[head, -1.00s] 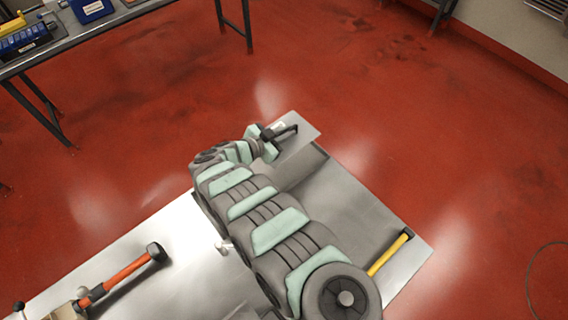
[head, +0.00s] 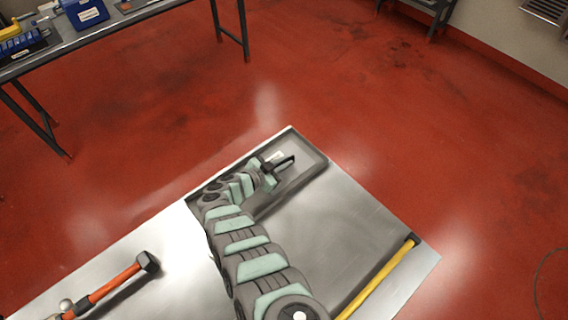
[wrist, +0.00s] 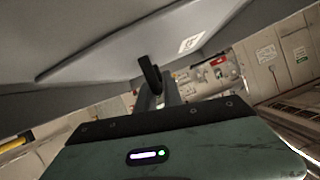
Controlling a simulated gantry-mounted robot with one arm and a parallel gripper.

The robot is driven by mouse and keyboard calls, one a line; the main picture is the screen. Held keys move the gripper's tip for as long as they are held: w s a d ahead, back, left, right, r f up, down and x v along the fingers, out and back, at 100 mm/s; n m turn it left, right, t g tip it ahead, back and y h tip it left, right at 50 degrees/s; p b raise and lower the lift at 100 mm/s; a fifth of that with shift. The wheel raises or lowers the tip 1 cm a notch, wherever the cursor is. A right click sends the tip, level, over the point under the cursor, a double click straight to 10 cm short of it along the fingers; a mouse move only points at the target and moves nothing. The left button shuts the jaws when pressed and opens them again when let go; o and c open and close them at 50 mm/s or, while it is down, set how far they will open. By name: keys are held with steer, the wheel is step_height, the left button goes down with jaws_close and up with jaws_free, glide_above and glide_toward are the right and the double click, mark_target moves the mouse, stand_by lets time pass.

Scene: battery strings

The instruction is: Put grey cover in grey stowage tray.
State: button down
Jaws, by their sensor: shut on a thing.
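The grey cover (head: 290,152) is a flat grey sheet with a small white label. It lies within the outline of the grey stowage tray (head: 314,147) at the far end of the metal table. My gripper (head: 280,163) is shut on the cover, at a dark grip on it. In the wrist view the cover (wrist: 120,50) fills the top, with its label and a black finger (wrist: 149,75) against it. Grey tray walls show around its edges there. Whether the cover touches the tray floor is not clear. My arm hides part of the tray.
An orange-handled hammer (head: 118,280) lies on the metal table (head: 185,235) to the left of my arm. A yellow-handled hammer (head: 378,280) lies at the right. A bench (head: 115,22) with blue boxes stands at the upper left. Red floor surrounds the table.

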steer(key=shift+w+r, duration=0.1)
steer(key=shift+r, duration=0.1)
steer(key=shift+f, duration=0.25)
steer(key=c, duration=1.5)
jaws_free()
steer(key=shift+r, duration=0.35)
steer(key=p+v, duration=0.3)
steer(key=v, duration=0.9)
steer(key=shift+f, duration=0.15)
